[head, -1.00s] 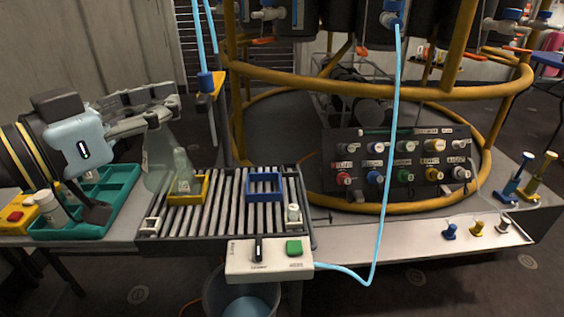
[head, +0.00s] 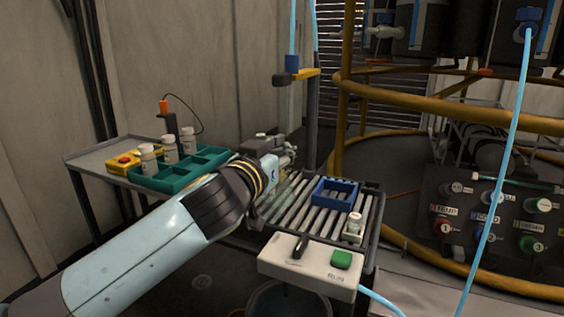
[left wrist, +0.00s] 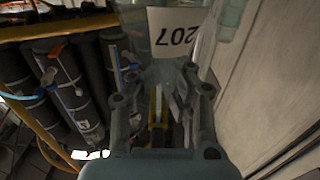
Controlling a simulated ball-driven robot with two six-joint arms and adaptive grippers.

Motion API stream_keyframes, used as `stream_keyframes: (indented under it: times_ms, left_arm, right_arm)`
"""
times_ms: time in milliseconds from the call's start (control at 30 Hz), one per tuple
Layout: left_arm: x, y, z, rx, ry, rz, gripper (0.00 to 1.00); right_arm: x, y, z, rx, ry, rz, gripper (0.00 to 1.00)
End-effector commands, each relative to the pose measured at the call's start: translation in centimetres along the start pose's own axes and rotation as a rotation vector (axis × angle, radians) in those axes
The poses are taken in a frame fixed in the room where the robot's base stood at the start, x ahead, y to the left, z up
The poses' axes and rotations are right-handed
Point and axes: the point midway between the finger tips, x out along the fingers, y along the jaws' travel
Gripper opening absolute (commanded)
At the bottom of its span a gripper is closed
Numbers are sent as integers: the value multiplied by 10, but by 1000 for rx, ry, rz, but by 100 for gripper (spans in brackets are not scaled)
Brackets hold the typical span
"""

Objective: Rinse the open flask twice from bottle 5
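In the left wrist view a clear glass flask (left wrist: 178,14) with an upside-down white label "207" sits between the fingers of my left gripper (left wrist: 160,105), which appears closed around it. In the head view my left gripper (head: 275,150) is over the left part of the roller table (head: 318,212); my forearm hides most of the flask. Dark bottles (head: 436,28) hang in the yellow frame at top right; I cannot read which is bottle 5. My right gripper is not in view.
A blue square holder (head: 335,191) and small white vial (head: 353,226) are on the rollers. A white control box (head: 308,266) with a green button is in front. A teal tray (head: 180,176) stands left. A post with a yellow bracket (head: 304,74) rises behind the gripper.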

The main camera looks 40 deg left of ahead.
Motion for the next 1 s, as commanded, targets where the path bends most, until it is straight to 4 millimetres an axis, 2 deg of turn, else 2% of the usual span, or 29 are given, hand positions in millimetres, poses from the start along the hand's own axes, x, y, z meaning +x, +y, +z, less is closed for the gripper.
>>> stream_keyframes:
  times_ms: [600, 1000]
  left_arm:
    - [57, 0, -3, 2, 4, 0, 0]
    - [68, 0, -2, 1, 2, 0, 0]
  right_arm:
    - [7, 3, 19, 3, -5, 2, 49]
    - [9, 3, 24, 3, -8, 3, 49]
